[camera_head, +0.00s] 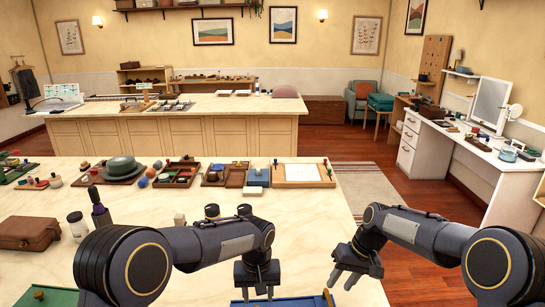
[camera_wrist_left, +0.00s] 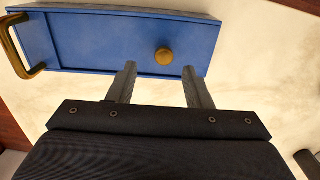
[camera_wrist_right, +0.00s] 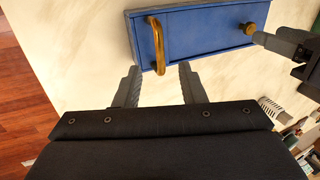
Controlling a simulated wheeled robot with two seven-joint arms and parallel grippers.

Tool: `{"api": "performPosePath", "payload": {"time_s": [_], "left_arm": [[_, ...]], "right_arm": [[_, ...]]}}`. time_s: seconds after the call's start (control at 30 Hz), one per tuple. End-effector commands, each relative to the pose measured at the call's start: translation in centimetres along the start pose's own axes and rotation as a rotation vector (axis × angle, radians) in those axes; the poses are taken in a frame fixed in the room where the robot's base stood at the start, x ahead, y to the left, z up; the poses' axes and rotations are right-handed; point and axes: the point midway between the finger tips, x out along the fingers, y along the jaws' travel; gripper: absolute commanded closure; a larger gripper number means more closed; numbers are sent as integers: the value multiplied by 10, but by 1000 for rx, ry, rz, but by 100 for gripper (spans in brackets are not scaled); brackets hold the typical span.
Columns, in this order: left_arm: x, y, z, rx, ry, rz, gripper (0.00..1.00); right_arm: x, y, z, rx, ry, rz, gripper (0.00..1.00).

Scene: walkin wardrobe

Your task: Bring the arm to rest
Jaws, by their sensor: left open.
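My left gripper (camera_head: 257,286) is open and empty, hanging over the near edge of the front table. In the left wrist view its fingers (camera_wrist_left: 160,69) point at a blue box (camera_wrist_left: 110,45) with a round brass knob (camera_wrist_left: 164,56) and a brass handle (camera_wrist_left: 14,45). The knob lies just beyond the fingertips, between them, and I see no grip on it. My right gripper (camera_head: 343,277) is apart from the box, to its right. In the right wrist view its fingers (camera_wrist_right: 159,68) are open and empty, close to the handle (camera_wrist_right: 157,45).
The marble-topped table (camera_head: 330,215) holds a green hat (camera_head: 122,167), trays, a brown case (camera_head: 28,232) and dark bottles. Behind stands a second long counter (camera_head: 225,109). A white vanity (camera_head: 480,165) is at the right. Wooden floor and a rug (camera_head: 372,190) lie between.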

Motion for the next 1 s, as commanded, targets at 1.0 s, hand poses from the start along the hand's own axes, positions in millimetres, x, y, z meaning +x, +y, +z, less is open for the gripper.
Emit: {"api": "performPosePath", "payload": {"time_s": [1.0], "left_arm": [[-141, -181, 190, -68, 279, 336, 55]], "right_arm": [[-128, -18, 228, 85, 364, -7, 63]]}}
